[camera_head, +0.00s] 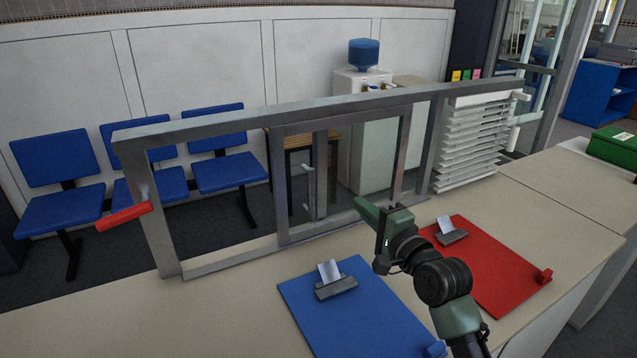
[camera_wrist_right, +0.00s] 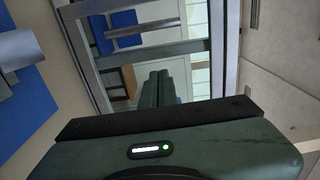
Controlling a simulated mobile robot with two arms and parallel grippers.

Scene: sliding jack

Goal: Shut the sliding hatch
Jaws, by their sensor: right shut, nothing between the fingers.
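The sliding hatch is a grey metal frame (camera_head: 160,225) standing on the beige counter. Its left part is an open gap. A metal-edged glass pane (camera_head: 281,200) stands in the middle and right part, with a small upright handle (camera_head: 308,183) seen near its left side. My right gripper (camera_head: 362,205) is in front of the pane's lower right part, its fingers closed together and empty. It looks apart from the frame. In the right wrist view the closed fingers (camera_wrist_right: 158,90) point toward the metal frame bars (camera_wrist_right: 150,55). My left gripper is not in view.
A red bar (camera_head: 124,215) sticks out at the frame's left post. A blue clipboard (camera_head: 300,308) and a red clipboard (camera_head: 490,275) lie on the counter (camera_head: 225,320) beside my right arm. White blinds (camera_head: 470,145) hang at the frame's right end. Blue chairs (camera_head: 55,160) stand beyond.

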